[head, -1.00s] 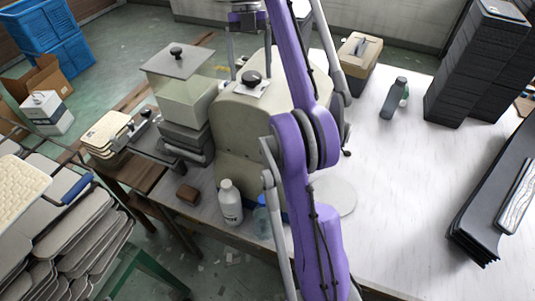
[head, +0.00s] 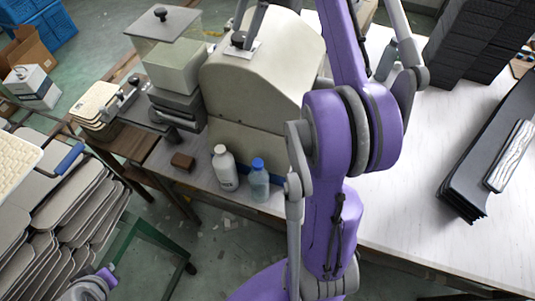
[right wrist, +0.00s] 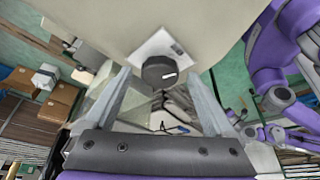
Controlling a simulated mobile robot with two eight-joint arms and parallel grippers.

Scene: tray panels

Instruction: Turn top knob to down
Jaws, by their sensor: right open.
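The dark round knob (head: 238,40) sits on a white plate on top of the beige machine (head: 265,85). In the right wrist view the knob (right wrist: 158,70) shows a small white mark on its face, and the white plate (right wrist: 155,45) is behind it. My left gripper is not clearly seen.
A clear box with a knobbed lid (head: 165,40) stands left of the machine. A white bottle (head: 225,167) and a blue-capped bottle (head: 259,180) stand at its front. Dark stacked trays (head: 475,40) stand at the right. The white tabletop (head: 430,170) has free room.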

